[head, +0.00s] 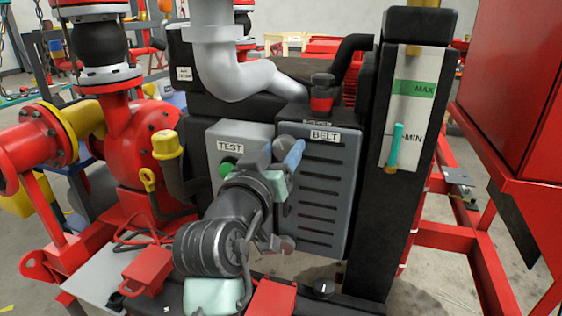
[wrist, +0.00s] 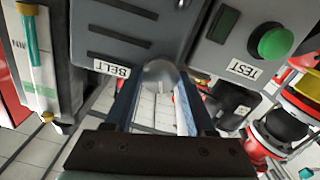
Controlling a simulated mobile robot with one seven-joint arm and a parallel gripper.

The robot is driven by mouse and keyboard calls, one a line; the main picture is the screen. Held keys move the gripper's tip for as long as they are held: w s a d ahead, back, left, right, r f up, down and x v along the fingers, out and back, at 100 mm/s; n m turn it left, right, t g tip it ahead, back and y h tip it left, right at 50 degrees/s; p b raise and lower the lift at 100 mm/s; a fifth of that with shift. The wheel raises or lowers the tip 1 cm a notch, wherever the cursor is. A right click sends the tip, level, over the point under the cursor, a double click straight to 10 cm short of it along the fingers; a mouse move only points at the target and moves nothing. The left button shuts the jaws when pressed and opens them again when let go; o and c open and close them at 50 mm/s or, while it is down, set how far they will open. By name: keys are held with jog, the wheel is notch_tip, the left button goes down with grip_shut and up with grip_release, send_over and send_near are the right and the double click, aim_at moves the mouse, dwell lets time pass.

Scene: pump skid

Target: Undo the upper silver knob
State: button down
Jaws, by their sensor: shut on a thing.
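The upper silver knob (wrist: 160,72) is a rounded grey knob at the top corner of the dark slatted belt guard (head: 320,195), beside the BELT label. My gripper (head: 291,150) reaches it from the front, and in the wrist view its two blue fingers are shut on the knob's sides. In the head view my gripper and arm mostly hide this knob. Another silver knob (head: 287,245) shows lower down at the guard's left edge, partly beside my arm.
A grey TEST box (head: 228,140) with a green button (head: 226,168) stands just left of the guard. A black post with a MAX/MIN sight gauge (head: 408,105) stands to the right. A grey bent pipe (head: 225,65) hangs above.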

jog(key=shift+m+b, duration=0.65)
jog(key=shift+m, duration=0.45)
jog(key=shift+c, duration=1.1)
grip_release()
jog(key=shift+s, duration=0.1)
jog(key=v, duration=1.2)
jog(key=shift+s+b, duration=0.35)
jog(key=shift+b, duration=0.05)
jog(key=shift+a+r, duration=0.1)
jog(key=shift+a, duration=0.05)
